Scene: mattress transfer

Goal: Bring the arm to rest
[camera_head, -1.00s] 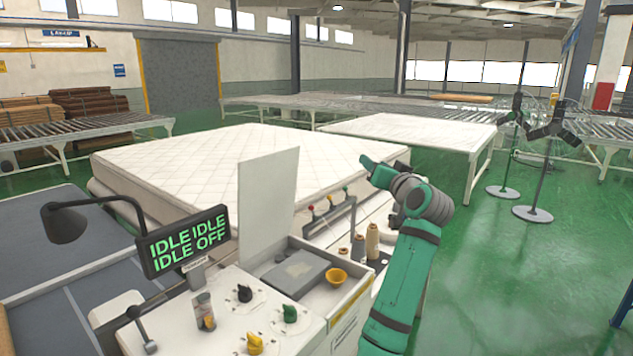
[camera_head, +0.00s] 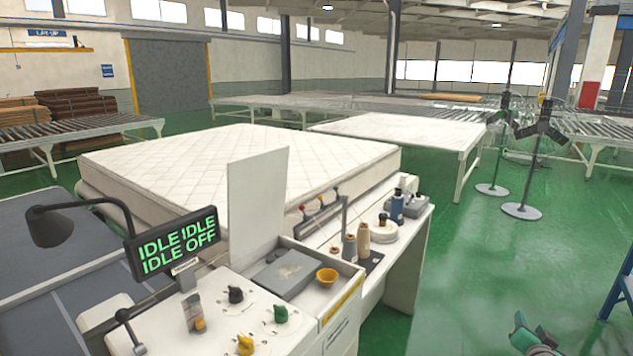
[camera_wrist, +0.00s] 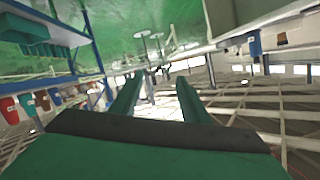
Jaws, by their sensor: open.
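My gripper (camera_wrist: 160,84) shows in the wrist view as two green fingers, spread apart with nothing between them. In the head view only a small green part of my arm shows at the bottom right edge, over the green floor; I cannot tell which part it is. The white quilted mattress (camera_head: 200,165) lies flat behind the control desk, well away from that part of my arm.
Two thin stands (camera_head: 535,165) are at the right. A blue frame (camera_head: 618,290) stands at the right edge. Green floor (camera_head: 470,270) is open between.

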